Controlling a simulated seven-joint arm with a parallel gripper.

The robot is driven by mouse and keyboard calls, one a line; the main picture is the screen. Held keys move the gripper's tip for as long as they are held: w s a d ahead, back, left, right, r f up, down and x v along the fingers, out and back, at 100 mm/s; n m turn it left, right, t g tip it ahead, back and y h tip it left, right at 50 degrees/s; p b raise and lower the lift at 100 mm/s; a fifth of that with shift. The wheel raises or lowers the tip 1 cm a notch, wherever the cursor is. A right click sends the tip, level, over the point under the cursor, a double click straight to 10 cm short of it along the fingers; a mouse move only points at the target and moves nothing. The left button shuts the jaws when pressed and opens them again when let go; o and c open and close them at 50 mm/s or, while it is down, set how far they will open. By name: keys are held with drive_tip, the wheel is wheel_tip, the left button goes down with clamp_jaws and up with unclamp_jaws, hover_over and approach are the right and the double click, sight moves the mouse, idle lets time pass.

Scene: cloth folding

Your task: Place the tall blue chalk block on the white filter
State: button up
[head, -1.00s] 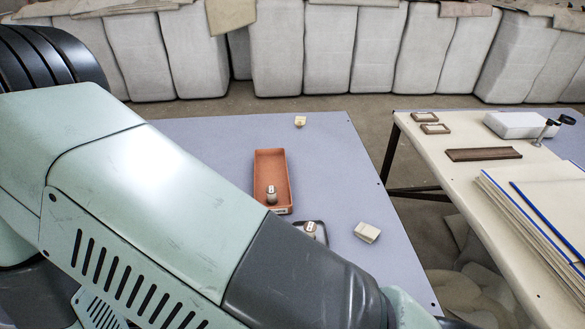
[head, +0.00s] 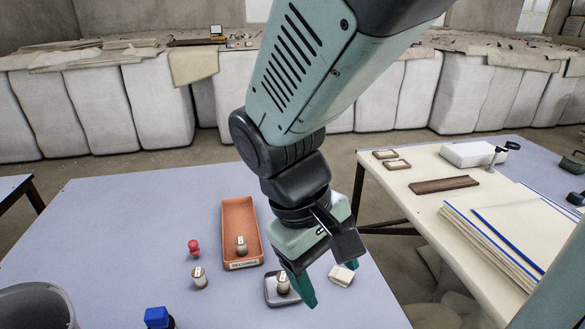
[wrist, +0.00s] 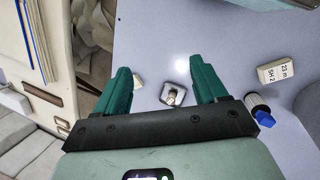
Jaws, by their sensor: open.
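A bright blue block (head: 156,317) with a dark lower part stands at the bottom left edge of the head view, partly cut off. In the wrist view a blue piece with a ridged white end (wrist: 258,106) lies at the right, outside my fingers; it may be the same thing. I cannot tell for sure which thing is the white filter. A white block with black lettering (wrist: 276,74) lies near the blue piece. My gripper (head: 328,282) is open and empty above the table; both fingers show in the wrist view (wrist: 162,75).
A dark-rimmed small tray (head: 273,296) holds a labelled piece. A cream block (head: 341,276) lies right of it. An orange tray (head: 238,215), a red knob (head: 193,246), a labelled piece (head: 198,277) and a grey bin (head: 35,308) are nearby. A white side table (head: 440,205) borders the right.

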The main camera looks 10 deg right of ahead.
wheel_tip(320, 180, up, 12)
drive_tip(key=s+m+t+y, duration=0.1)
drive_tip(key=m+t+y, duration=0.2)
drive_tip(key=t, duration=0.4)
drive_tip(key=shift+s+a+r+m, duration=0.25)
drive_tip(key=shift+s+m, duration=0.15)
drive_tip(key=shift+m, duration=0.3)
